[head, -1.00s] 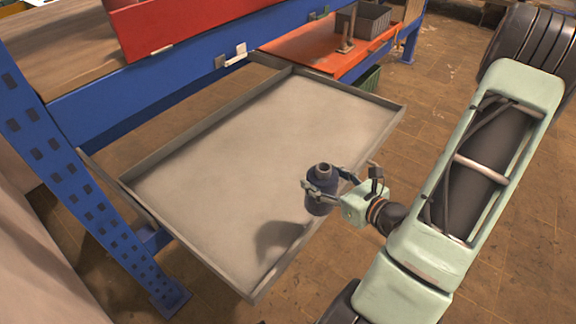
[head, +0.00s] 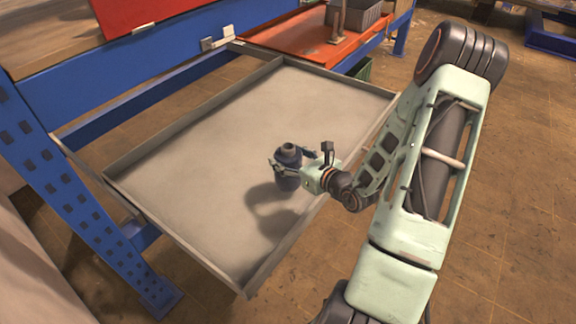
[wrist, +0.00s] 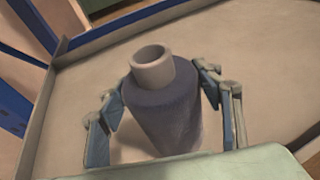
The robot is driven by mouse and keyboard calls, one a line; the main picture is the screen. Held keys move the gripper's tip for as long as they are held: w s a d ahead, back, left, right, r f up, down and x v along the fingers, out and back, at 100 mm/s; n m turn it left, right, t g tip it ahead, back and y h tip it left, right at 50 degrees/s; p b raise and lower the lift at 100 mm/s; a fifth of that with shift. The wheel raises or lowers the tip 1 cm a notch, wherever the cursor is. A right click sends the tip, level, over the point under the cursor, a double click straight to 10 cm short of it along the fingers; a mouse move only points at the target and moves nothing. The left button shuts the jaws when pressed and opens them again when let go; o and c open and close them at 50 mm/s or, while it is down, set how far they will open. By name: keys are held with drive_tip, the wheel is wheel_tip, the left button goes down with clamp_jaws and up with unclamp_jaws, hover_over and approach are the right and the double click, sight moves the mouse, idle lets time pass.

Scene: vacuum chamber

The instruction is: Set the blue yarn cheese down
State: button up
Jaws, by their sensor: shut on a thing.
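The blue yarn cheese (head: 287,160) is a dark blue spool with a pale hollow core sticking out at its top. My gripper (head: 288,168) is shut on it from the right side, over the near right part of a shallow grey tray (head: 190,135). In the wrist view the yarn cheese (wrist: 163,105) stands nearly upright between the two fingers (wrist: 160,108). A shadow lies on the tray to its lower left. I cannot tell whether its base touches the tray; its lower part is hidden in the wrist view.
The tray has low raised rims and hangs on a blue rack (head: 70,190). A red bin (head: 150,12) stands on the shelf at upper left. An orange-red surface (head: 300,38) with a grey box (head: 360,17) is behind. The tray is otherwise bare.

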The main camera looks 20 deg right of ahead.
drive_tip(key=shift+f+b, duration=0.45)
drive_tip(key=shift+f, duration=1.2)
drive_tip(key=o, duration=1.9)
drive_tip(key=shift+s+r, duration=0.1)
drive_tip(key=shift+r, duration=0.1)
drive_tip(key=p+v, duration=0.2)
drive_tip(key=v, duration=0.9)
drive_tip(key=shift+s+d+r, duration=0.1)
drive_tip(key=shift+s, duration=0.25)
